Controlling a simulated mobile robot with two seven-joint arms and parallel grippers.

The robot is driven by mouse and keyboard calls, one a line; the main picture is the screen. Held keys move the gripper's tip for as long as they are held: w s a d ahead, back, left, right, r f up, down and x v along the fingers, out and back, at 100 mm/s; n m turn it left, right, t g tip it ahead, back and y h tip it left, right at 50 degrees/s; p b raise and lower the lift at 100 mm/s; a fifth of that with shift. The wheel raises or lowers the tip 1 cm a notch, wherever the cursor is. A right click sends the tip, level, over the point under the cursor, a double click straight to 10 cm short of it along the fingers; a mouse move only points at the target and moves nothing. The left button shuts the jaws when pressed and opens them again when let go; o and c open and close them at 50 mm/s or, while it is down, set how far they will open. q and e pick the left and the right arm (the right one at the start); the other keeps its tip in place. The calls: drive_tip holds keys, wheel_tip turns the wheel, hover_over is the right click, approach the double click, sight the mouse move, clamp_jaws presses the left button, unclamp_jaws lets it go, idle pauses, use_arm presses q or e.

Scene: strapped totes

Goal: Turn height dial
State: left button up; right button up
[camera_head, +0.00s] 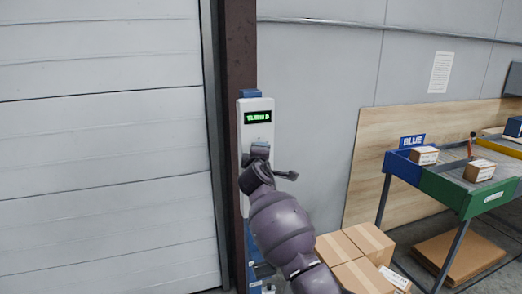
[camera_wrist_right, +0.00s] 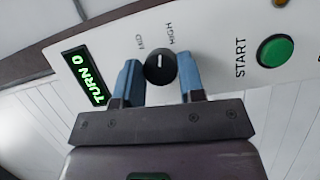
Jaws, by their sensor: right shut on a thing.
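The height dial (camera_wrist_right: 160,65) is a round black knob with a white pointer mark, on a pale control panel (camera_wrist_right: 215,45). In the head view my right gripper (camera_head: 260,151) is at the front of the wall-mounted control box (camera_head: 256,106) and hides the dial. A green-lit display (camera_head: 257,116) starts with "TURN". My left gripper is not in view.
A green START button (camera_wrist_right: 275,50) sits right of the dial in the wrist view. A dark post (camera_head: 240,50) and a white shutter door (camera_head: 100,150) are left of the box. Cardboard boxes (camera_head: 355,245) and a cart (camera_head: 450,190) stand to the right.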

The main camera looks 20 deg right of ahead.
drive_tip(key=shift+r+m+g+y+p, duration=0.1)
drive_tip(key=shift+m+g+y+p, duration=0.2)
drive_tip(key=shift+m+g+p, duration=0.65)
drive_tip(key=shift+m+t, duration=0.25)
drive_tip(key=shift+t, duration=0.1)
drive_tip(key=o, duration=0.9)
drive_tip(key=shift+s, duration=0.1)
drive_tip(key=f+v, duration=0.1)
drive_tip(key=v, duration=0.9)
drive_tip(key=shift+s+a+r+b, duration=0.2)
drive_tip(key=shift+s+r+b, duration=0.15)
drive_tip(key=shift+r, duration=0.1)
